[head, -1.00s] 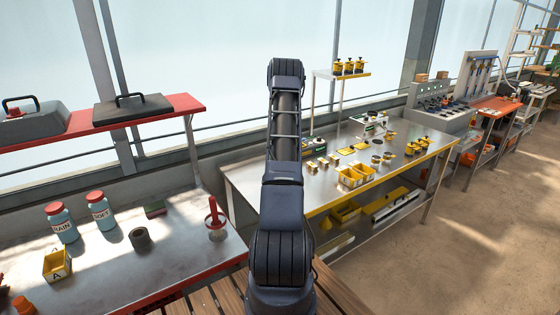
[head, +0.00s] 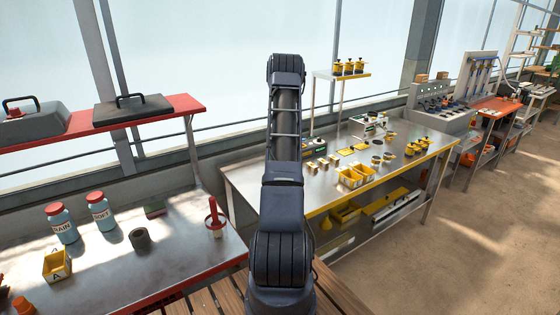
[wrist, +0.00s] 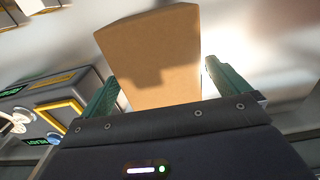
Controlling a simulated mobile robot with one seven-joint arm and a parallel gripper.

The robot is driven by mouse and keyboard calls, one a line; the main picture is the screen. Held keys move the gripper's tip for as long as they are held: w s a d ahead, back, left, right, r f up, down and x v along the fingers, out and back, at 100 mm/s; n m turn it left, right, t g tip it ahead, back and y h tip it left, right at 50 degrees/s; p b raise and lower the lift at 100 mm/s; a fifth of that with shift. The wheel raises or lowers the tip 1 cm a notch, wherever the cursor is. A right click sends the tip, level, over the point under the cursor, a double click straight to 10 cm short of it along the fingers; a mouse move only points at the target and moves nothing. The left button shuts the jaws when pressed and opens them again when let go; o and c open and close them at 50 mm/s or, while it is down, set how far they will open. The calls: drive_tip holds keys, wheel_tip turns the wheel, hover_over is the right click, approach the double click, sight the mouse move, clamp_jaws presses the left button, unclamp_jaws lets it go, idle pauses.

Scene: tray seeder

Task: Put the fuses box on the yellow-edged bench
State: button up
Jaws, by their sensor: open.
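The yellow-edged bench (head: 285,208) stands right of centre in the head view, with a steel top and a yellow front edge. In the wrist view, a plain brown cardboard box (wrist: 155,60) is between the two green fingers of my gripper (wrist: 160,72). The fingers are open, one on each side of the box. No label shows on its visible face, so I cannot tell whether it is the fuses box. My arm hides my gripper there.
Yellow bins (head: 352,178) and small parts crowd the bench's middle and right. Its left end is clear. A red-edged bench (head: 165,265) with jars stands at left, below a red shelf (head: 190,104). A grey machine (head: 440,105) stands beyond.

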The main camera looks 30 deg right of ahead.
wheel_tip(320, 180, up, 9)
drive_tip(key=shift+a+f, duration=0.1)
drive_tip(key=shift+f, duration=0.1)
drive_tip(key=s+a+r+t, duration=0.1)
drive_tip(key=s+a+r, duration=0.1)
drive_tip(key=a+r, duration=0.55)
drive_tip(key=s+a+r, duration=0.3)
drive_tip(key=a+r, duration=0.4)
drive_tip(key=r, duration=0.1)
drive_tip(key=s+a+r+t, duration=0.1)
drive_tip(key=s+a+r, duration=0.9)
drive_tip(key=a, duration=0.4)
drive_tip(key=s+a+r+t, duration=0.1)
drive_tip(key=s+a+r, duration=0.2)
drive_tip(key=s+a, duration=0.9)
drive_tip(key=s+a+f, duration=0.2)
drive_tip(key=s, duration=0.7)
drive_tip(key=s+a+f+t, duration=0.1)
drive_tip(key=s+a, duration=0.1)
drive_tip(key=s, duration=0.7)
drive_tip(key=shift+a+f+t, duration=0.2)
drive_tip(key=shift+f+t, duration=0.1)
drive_tip(key=shift+f, duration=0.1)
